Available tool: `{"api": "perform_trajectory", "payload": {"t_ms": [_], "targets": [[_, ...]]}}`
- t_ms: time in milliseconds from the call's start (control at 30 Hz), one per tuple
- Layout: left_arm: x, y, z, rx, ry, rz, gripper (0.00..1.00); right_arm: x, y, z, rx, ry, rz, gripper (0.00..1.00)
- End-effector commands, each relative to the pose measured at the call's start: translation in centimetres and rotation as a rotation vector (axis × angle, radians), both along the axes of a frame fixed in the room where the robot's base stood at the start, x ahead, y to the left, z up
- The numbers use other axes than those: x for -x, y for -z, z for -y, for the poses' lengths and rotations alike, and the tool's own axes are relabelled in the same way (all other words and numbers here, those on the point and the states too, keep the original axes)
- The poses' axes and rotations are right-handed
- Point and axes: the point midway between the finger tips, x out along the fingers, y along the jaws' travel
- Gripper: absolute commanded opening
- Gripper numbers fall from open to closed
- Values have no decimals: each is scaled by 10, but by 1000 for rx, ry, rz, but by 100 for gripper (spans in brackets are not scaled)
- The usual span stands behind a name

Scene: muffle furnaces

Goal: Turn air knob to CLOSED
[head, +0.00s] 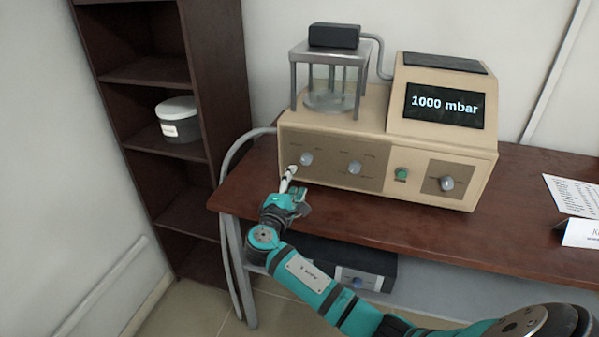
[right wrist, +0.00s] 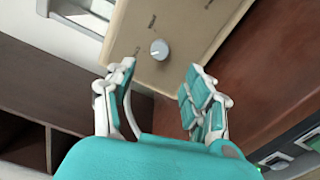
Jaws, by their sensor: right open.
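A beige machine (head: 335,120) with a brown front panel stands on the table. Its leftmost grey knob (head: 306,158) and a second grey knob (head: 354,168) sit on that panel; the labels are too small to read, so I cannot tell which is the air knob. My right gripper (head: 288,178) is in front of the panel's left end, just below and left of the leftmost knob. In the right wrist view, the gripper (right wrist: 156,82) is open and empty, with a grey knob (right wrist: 159,49) beyond its fingertips, apart from them. My left gripper is not in view.
The machine also has a green button (head: 401,174), a right knob (head: 447,183) and a display reading 1000 mbar (head: 444,105). A glass chamber (head: 333,85) stands on top. A dark shelf (head: 215,80) is at left. Papers (head: 574,194) lie at the table's right.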

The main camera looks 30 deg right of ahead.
Motion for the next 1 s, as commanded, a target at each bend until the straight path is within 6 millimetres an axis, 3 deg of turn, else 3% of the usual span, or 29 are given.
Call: {"api": "perform_trajectory", "payload": {"t_ms": [233,800,900,1000], "targets": [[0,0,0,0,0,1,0,18,0,-22,-1,-2,0,53],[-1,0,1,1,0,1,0,20,1,-24,-2,-1,-1,53],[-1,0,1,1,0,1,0,29,13,-24,-54,-1,-8,53],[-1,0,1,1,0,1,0,55,46,-28,-207,3,-29,53]]}}
